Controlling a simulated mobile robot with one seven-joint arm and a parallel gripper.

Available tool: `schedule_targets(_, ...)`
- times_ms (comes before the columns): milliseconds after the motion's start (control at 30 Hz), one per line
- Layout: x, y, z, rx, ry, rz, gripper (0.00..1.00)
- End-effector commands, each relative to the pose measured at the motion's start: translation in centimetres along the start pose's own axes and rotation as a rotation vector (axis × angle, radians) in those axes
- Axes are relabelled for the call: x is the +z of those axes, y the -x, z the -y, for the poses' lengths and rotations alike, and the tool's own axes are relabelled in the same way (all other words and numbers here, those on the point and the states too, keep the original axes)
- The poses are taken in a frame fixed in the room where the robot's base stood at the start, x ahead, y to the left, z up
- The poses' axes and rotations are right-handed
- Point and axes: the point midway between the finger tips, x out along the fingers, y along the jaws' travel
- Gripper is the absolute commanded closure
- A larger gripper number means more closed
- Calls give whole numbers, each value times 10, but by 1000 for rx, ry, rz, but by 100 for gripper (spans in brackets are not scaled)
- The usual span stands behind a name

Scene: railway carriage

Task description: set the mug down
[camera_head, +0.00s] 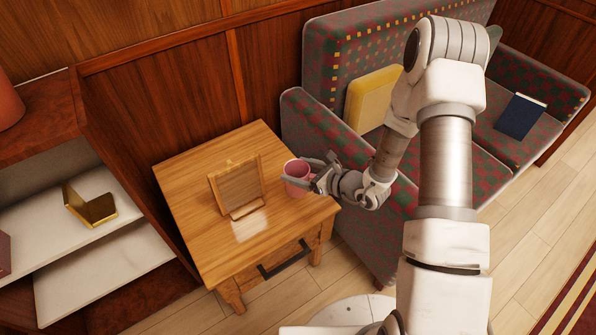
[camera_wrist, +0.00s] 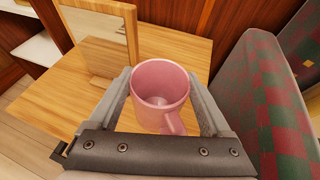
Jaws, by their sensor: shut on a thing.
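A pink mug (camera_head: 296,177) is at the right side of a small wooden table (camera_head: 190,203). In the wrist view the mug (camera_wrist: 160,88) is upright, with its mouth facing up, an empty inside and its handle toward the gripper's base. My gripper (camera_head: 309,178) reaches in from the right, and its two fingers are shut on the mug's sides. The gripper also shows in the wrist view (camera_wrist: 163,100). The mug is over or on the tabletop; I cannot tell whether its base touches the wood.
A wooden tablet-like stand or frame (camera_head: 236,187) stands on the table left of the mug. A patterned sofa (camera_head: 325,150) with a yellow cushion (camera_head: 370,97) and a dark blue book (camera_head: 520,117) is on the right. A shelf with a gold object (camera_head: 92,209) is on the left. The table's left part is clear.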

Motion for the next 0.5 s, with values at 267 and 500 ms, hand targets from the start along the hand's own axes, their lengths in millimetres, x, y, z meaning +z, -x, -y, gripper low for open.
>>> schedule_targets(267, -1, -2, -1, 3, 3, 2, 100)
schedule_targets(500, -4, -2, -1, 2, 3, 1, 100)
